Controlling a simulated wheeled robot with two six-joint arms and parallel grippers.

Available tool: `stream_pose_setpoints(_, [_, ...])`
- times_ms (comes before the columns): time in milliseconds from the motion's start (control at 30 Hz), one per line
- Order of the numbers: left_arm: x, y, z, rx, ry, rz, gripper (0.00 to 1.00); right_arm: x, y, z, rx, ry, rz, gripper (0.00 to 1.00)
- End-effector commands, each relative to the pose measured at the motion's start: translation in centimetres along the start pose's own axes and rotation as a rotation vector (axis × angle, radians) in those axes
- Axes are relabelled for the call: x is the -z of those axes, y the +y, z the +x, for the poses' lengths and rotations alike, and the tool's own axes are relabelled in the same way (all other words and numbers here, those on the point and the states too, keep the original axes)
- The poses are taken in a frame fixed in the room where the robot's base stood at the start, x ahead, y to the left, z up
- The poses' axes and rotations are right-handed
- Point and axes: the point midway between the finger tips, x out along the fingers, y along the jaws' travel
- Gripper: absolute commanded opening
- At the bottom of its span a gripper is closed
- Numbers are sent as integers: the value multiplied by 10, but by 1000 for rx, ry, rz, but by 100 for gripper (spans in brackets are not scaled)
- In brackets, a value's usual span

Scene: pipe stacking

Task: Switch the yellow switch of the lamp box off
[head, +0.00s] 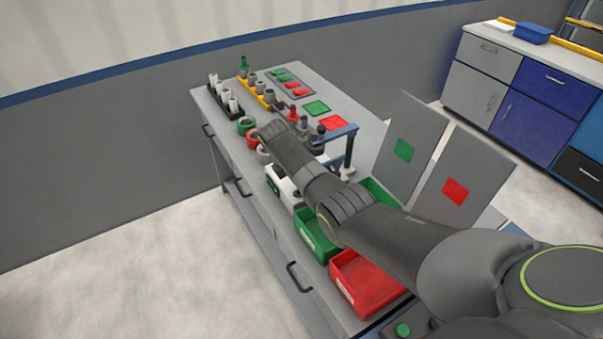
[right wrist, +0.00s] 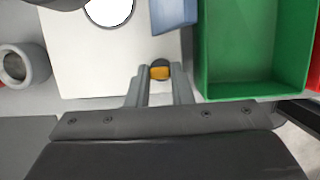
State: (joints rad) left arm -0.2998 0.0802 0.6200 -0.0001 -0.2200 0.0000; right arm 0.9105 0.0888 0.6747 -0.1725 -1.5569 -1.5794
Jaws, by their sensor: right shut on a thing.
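The white lamp box (right wrist: 88,60) fills the middle of the right wrist view, with a bright white round lamp (right wrist: 108,9) at its top. The small yellow switch (right wrist: 159,73) sits at the box's lower right edge, with a dark part beside it. The fingertips of my right gripper (right wrist: 159,78) stand on both sides of the switch and are shut on it. In the head view the lamp box (head: 284,187) is mostly behind my right arm, and the right gripper is hidden there. My left gripper is in neither view.
A green bin (right wrist: 253,85) stands close right of the switch, and a blue part (right wrist: 174,15) lies above it. A grey ring (right wrist: 24,65) is at left. In the head view a green bin (head: 317,238) and a red bin (head: 366,285) line the near table edge.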

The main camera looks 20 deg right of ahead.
Motion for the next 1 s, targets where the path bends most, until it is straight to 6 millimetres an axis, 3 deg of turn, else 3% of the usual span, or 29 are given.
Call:
stream_pose_setpoints(167, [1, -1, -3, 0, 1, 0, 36, 12, 1, -4, -3, -160, -4, 0])
stream_pose_setpoints(500, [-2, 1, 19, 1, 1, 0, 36, 29, 2, 0, -4, -419, -2, 0])
stream_pose_setpoints(1000, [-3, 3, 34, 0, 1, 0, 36, 36, 2, -2, -4, -565, 1, 0])
